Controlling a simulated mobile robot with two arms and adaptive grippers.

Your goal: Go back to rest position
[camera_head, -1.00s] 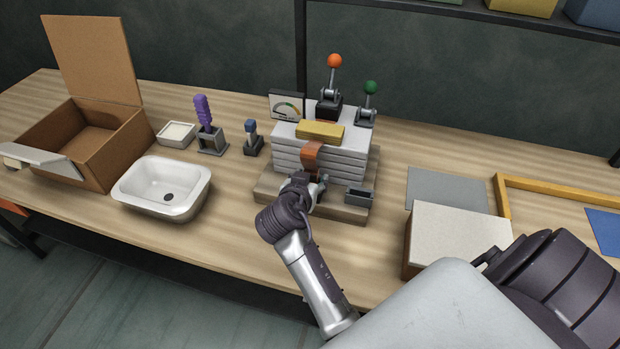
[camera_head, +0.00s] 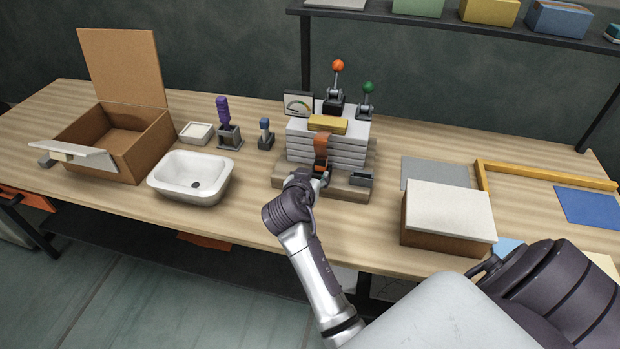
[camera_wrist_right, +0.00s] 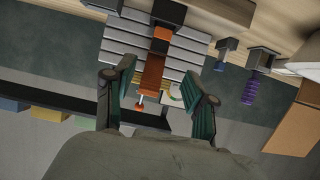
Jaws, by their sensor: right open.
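My right gripper (camera_head: 308,180) is in front of the stacked white kiln block (camera_head: 345,150) at the middle of the bench. In the right wrist view the right gripper (camera_wrist_right: 160,92) has its two green-padded fingers apart. An orange-brown strap or flap (camera_wrist_right: 153,75) on the block shows between the fingers from that camera, with no object seen gripped. The same orange-brown piece (camera_head: 321,146) hangs on the block's front just above the gripper in the head view. Whether the fingers touch it cannot be told. My left gripper does not show.
An open cardboard box (camera_head: 150,150), a white basin (camera_head: 183,188), and a purple-handled tool (camera_head: 223,110) stand to the left. A closed box with a pale lid (camera_head: 450,210) and a yellow frame (camera_head: 540,176) lie right. Orange and green knobbed levers (camera_head: 338,67) rise behind. A shelf (camera_head: 420,20) crosses the back.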

